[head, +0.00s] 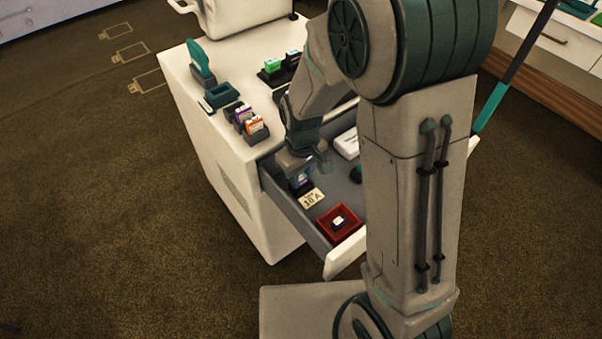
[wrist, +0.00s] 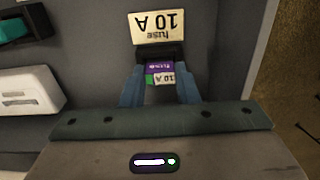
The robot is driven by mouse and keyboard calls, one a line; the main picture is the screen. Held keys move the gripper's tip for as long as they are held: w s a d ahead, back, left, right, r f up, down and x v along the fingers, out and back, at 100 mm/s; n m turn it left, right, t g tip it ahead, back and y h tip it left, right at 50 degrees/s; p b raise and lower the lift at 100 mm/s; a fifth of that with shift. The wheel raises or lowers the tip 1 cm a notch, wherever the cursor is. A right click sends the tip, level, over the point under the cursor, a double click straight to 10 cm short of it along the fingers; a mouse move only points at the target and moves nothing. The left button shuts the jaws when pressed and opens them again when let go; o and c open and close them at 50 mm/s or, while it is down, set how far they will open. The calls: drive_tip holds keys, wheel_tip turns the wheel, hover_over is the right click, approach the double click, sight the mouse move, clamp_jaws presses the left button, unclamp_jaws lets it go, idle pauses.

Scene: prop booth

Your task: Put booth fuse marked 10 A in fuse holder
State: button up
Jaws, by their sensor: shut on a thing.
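A purple and white fuse marked 10 A (wrist: 160,69), with a small green patch, is between my fingers in the wrist view. My gripper (wrist: 159,88) is shut on it inside the open drawer. A dark holder (wrist: 158,49) is right at the fuse's far end. I cannot tell whether the fuse is seated in it. A cream label reading "fuse 10 A" (wrist: 160,27) lies beyond the holder, upside down in the wrist view. In the head view my gripper (head: 301,176) reaches low into the drawer, just behind the label (head: 313,198), and partly hides the fuse.
A red tray (head: 322,224) with a small dark and white piece is at the drawer's front. A white box (head: 347,143) lies farther back. On the cabinet top are several small coloured blocks in dark holders and a teal-handled thing (head: 201,62). The drawer walls surround my gripper.

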drive_tip(key=shift+f, duration=0.15)
drive_tip(key=o, duration=1)
drive_tip(key=shift+r+p, duration=2.8)
drive_tip(key=shift+r, duration=0.8)
drive_tip(key=shift+f, duration=0.1)
